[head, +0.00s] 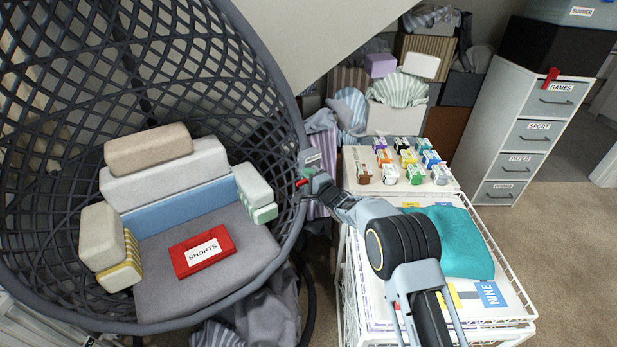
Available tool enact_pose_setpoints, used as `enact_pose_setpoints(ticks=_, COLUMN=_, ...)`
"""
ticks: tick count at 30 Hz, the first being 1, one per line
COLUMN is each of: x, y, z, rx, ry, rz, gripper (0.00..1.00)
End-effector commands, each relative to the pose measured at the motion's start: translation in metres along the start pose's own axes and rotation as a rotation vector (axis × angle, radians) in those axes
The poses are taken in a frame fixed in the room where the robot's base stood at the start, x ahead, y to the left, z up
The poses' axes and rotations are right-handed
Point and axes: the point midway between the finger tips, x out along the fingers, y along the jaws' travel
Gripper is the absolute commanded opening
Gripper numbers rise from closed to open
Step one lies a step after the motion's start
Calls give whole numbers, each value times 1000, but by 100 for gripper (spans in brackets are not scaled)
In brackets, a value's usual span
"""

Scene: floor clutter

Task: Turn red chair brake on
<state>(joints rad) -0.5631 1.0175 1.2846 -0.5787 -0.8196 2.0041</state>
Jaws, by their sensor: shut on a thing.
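The chair (290,108) is a large dark grey woven basket seat filling the left of the head view. A small brake fitting with a red lever (302,183) sits on its right rim, below a small label (313,158) too small to read surely. My gripper (310,180) reaches in from the right to this red lever and is shut on it. The fingers are small here and partly cover the fitting, so the lever's exact setting cannot be told.
A white wire cart (505,330) with a teal cloth (455,240) stands under my arm. Carpet (560,240) is clear at right.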

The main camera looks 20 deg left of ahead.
Motion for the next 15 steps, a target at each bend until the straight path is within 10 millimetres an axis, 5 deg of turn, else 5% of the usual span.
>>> enact_pose_setpoints(ticks=5, x=0, y=0, z=0, rx=5, ry=0, rz=-2, gripper=0)
enact_pose_setpoints(ticks=6, x=0, y=0, z=0, rx=5, ry=0, rz=-2, gripper=23)
enact_pose_setpoints(ticks=15, x=0, y=0, z=0, rx=2, ry=0, rz=-1, gripper=45)
